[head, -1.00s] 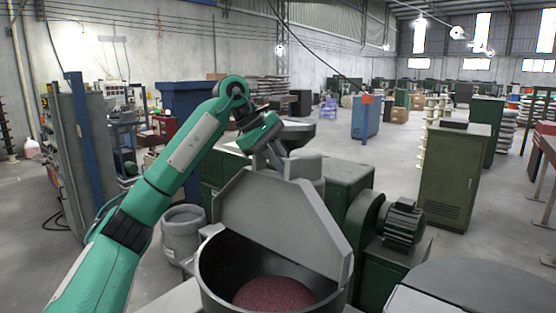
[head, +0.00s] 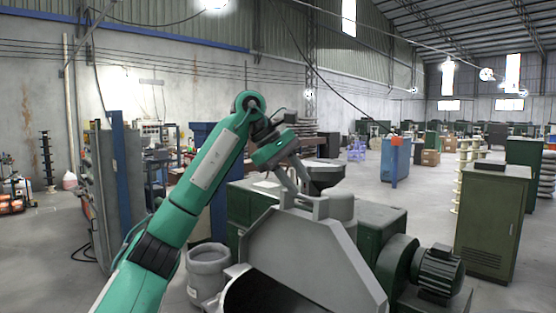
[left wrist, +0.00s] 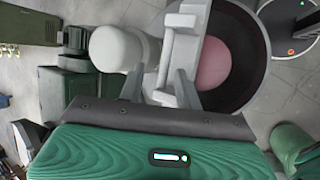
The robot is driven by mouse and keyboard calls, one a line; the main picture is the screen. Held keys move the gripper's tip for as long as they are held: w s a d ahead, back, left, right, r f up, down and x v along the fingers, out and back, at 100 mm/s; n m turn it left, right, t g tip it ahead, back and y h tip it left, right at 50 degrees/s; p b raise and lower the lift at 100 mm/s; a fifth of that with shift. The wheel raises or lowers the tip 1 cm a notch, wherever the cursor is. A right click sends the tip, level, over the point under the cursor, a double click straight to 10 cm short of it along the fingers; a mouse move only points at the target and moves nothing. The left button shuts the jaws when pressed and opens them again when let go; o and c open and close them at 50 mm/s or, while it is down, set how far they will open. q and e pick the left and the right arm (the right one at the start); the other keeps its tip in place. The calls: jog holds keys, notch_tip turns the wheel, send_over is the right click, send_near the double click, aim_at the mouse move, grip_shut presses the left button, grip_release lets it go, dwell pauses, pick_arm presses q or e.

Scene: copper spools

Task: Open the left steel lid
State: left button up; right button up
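The left steel lid (head: 318,262) is a grey plate tilted up steeply at the back of its round pot, in the lower middle of the head view. In the left wrist view the pot (left wrist: 262,60) is uncovered, with a pinkish heap inside. The lid's pale bar handle (left wrist: 167,55) shows there too. My left gripper (head: 298,190) is at the lid's upper edge. In the left wrist view its two fingers (left wrist: 162,74) are spread, with the handle between them and a gap visible. My right gripper is not in view.
Green machinery (head: 378,228) with a motor (head: 438,272) stands right of the lid. A grey drum (head: 208,270) stands at its left.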

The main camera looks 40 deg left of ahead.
pick_arm(q)
jog(key=v, duration=0.8)
jog(key=shift+d, duration=0.2)
jog(key=shift+r, duration=0.1)
jog(key=shift+s, duration=0.15)
